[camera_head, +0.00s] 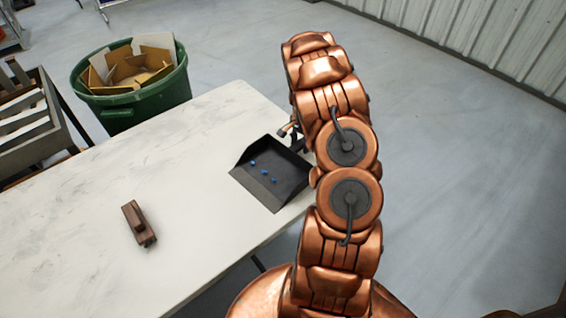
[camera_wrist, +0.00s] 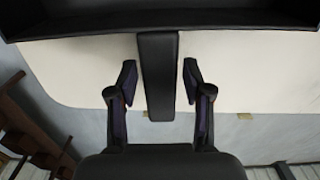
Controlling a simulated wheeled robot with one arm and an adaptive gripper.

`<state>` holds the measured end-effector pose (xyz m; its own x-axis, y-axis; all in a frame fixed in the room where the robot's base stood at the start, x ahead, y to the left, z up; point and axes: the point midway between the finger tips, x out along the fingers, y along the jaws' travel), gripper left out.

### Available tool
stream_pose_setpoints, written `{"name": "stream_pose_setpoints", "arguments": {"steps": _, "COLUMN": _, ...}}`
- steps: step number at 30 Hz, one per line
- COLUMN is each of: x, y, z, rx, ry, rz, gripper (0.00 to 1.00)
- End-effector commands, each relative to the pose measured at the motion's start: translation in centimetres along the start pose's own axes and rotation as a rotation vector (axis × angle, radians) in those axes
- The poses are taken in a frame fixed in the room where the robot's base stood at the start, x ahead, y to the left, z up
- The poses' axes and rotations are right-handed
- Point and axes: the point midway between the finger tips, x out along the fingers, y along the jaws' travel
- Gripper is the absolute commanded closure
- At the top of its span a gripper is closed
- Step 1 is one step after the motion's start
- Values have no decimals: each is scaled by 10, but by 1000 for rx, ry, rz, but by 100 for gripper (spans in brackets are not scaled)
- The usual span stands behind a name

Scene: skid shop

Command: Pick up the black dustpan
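The black dustpan (camera_head: 288,168) lies on the white table (camera_head: 190,185) near its right edge, with a few small blue pieces (camera_head: 264,172) in its pan. In the wrist view the pan's black edge (camera_wrist: 225,20) spans the top, and its handle (camera_wrist: 157,95) runs down between my fingers. My gripper (camera_wrist: 159,68) is open, one finger on each side of the handle, with a visible gap on both sides. In the head view my arm hides most of the gripper and the handle.
A brown block-like object (camera_head: 137,220) lies on the table to the left. A green bin (camera_head: 150,98) holding cardboard stands behind the table. A grey rack or crate (camera_head: 30,130) is at the far left. The floor on the right is clear up to the corrugated wall.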

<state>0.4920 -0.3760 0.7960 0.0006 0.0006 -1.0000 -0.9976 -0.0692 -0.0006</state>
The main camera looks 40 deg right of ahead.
Motion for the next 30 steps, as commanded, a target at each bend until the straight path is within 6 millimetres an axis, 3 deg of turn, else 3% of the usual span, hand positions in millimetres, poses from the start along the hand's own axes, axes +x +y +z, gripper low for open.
{"name": "stream_pose_setpoints", "arguments": {"steps": 2, "x": 0, "y": 0, "z": 0, "rx": 0, "ry": 0, "rz": 0, "gripper": 61}}
{"name": "stream_pose_setpoints", "arguments": {"steps": 13, "x": 0, "y": 0, "z": 0, "rx": 0, "ry": 0, "rz": 0, "gripper": 100}}
{"name": "stream_pose_setpoints", "arguments": {"steps": 30, "x": -8, "y": -1, "z": 0, "rx": -1, "ry": 2, "rz": 0, "gripper": 100}}
